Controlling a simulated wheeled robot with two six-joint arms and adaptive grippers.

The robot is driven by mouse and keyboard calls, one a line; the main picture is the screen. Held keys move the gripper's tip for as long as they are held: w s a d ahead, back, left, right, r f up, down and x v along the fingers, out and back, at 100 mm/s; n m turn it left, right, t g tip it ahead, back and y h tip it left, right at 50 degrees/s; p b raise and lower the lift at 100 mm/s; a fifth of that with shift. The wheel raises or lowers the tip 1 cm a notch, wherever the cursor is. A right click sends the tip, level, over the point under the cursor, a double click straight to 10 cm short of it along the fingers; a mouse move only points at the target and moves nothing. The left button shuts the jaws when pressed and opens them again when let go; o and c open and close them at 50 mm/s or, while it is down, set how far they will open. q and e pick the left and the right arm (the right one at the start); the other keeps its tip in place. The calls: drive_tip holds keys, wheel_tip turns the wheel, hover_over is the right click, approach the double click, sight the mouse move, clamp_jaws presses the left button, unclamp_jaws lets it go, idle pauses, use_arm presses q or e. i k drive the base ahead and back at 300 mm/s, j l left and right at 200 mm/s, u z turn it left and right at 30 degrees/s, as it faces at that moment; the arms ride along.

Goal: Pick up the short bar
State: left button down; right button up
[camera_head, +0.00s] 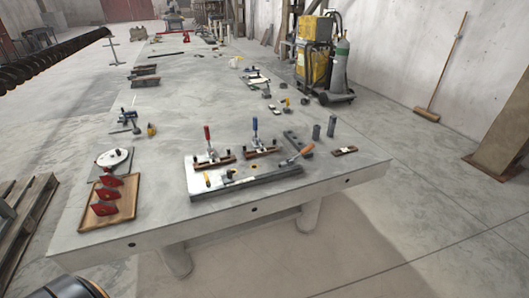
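A short brown bar (344,150) with a light middle lies flat on the table near its right front edge, apart from the fixture. A white fixture plate (190,170) stands near the table's front middle. Two brown bar-like pieces, one on the left (214,162) and one on the right (262,152), sit under the clamps. I cannot tell for certain which piece is the task's short bar. Neither gripper shows in this view.
The long table (340,178) has a wooden tray (97,222) with red pieces at its front left and a white round device (114,158) behind it. Two dark upright cylinders (331,126) (316,131) stand behind the brown bar. A yellow welding machine (313,62) stands beyond.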

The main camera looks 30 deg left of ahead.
sight(342, 151)
drive_tip(key=i+l+u, duration=0.3)
drive_tip(key=i+l, duration=0.3)
drive_tip(key=i+l+u, duration=0.3)
drive_tip(key=i+l, duration=0.35)
drive_tip(key=l, duration=0.1)
